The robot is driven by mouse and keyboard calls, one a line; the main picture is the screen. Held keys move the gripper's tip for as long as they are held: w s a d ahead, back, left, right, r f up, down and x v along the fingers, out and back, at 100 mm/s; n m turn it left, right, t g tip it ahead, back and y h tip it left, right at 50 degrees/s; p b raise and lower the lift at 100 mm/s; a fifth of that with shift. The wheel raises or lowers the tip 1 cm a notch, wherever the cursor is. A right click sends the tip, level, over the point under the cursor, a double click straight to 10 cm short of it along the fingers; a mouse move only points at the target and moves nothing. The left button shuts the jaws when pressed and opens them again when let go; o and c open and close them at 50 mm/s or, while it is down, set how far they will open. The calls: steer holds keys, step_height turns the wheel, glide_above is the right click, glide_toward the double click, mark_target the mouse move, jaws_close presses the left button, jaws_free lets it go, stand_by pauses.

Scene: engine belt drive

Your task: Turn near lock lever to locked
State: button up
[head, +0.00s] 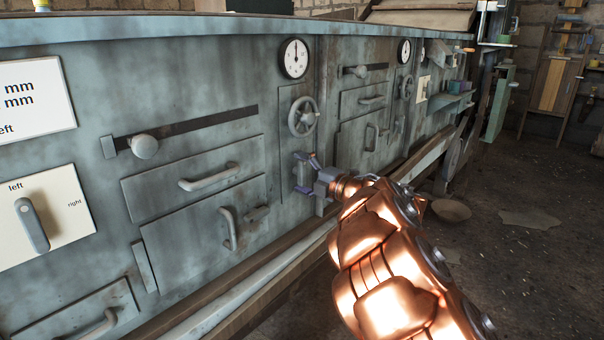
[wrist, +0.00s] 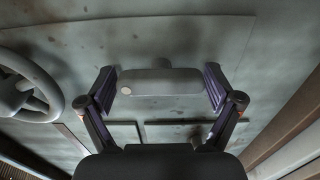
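A grey lever (wrist: 170,82) with a pale round spot at its left end lies crosswise in the wrist view, against the machine panel. My gripper (wrist: 158,88) is open, with one finger beyond each end of the lever; I cannot tell whether either finger touches it. In the head view my gripper (head: 303,174) is at the panel below the near handwheel (head: 303,117), and it hides the lever there. No locked or unlocked marking on this lever is legible.
A left/right selector lever (head: 32,225) is on a white plate at far left. A sliding knob (head: 145,147), a drawer handle (head: 208,177) and a door handle (head: 228,229) stick out left of my gripper. A rail (head: 250,300) runs along the machine's foot. Floor on the right is mostly clear.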

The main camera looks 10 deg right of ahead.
steer(key=shift+o, duration=0.3)
steer(key=shift+d, duration=0.15)
steer(key=shift+s+d, duration=0.2)
steer(key=shift+s, duration=0.1)
steer(key=v, duration=1.1)
steer(key=shift+s, duration=0.1)
